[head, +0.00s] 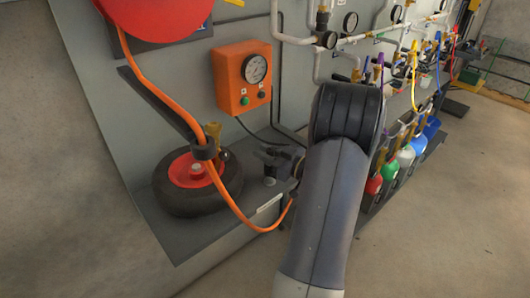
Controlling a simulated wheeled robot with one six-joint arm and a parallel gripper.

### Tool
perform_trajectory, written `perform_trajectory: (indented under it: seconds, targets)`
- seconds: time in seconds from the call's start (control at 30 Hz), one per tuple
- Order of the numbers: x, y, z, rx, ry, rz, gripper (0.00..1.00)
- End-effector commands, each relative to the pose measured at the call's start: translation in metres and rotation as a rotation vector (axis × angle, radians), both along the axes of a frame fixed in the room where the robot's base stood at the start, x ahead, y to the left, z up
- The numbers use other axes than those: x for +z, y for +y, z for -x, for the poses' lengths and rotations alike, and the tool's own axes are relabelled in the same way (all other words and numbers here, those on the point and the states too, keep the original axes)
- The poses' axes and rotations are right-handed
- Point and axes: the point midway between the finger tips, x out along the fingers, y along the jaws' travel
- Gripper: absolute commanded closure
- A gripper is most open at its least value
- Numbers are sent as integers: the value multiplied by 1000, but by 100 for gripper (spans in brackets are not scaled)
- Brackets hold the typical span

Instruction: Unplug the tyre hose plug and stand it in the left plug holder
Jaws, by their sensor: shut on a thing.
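My gripper (273,160) is at the tank stand, just right of the tyre (190,183), its dark jaws partly hidden by my arm. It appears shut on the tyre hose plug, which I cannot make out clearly. The orange tyre hose (241,214) comes down from the red reel, passes the tyre, loops low and rises behind my wrist. A black clamp with a brass fitting (212,132) stands above the tyre. A small grey part (270,181) sits below my gripper. I cannot tell which part is the left plug holder.
An orange gauge box (242,77) hangs on the grey wall above my gripper. The red reel (155,18) is upper left. Pipes with gauges (328,39) and several coloured containers (405,157) line the right side, behind my arm. The floor at lower left is clear.

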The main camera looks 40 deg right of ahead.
Motion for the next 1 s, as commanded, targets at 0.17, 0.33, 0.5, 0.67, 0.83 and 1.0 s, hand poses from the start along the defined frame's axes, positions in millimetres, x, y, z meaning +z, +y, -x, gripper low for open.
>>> perform_trajectory:
  seconds: [0.17, 0.33, 0.5, 0.67, 0.83, 1.0]
  targets:
    - [0, 0, 0, 0, -1, 0, 100]
    - [-1, 0, 0, 0, 0, 0, 100]
    - [-5, 0, 0, 0, 0, 0, 100]
    - [-7, 0, 0, 0, -1, 0, 100]
    - [-7, 0, 0, 0, -1, 0, 100]
    - [-7, 0, 0, 0, 0, 0, 68]
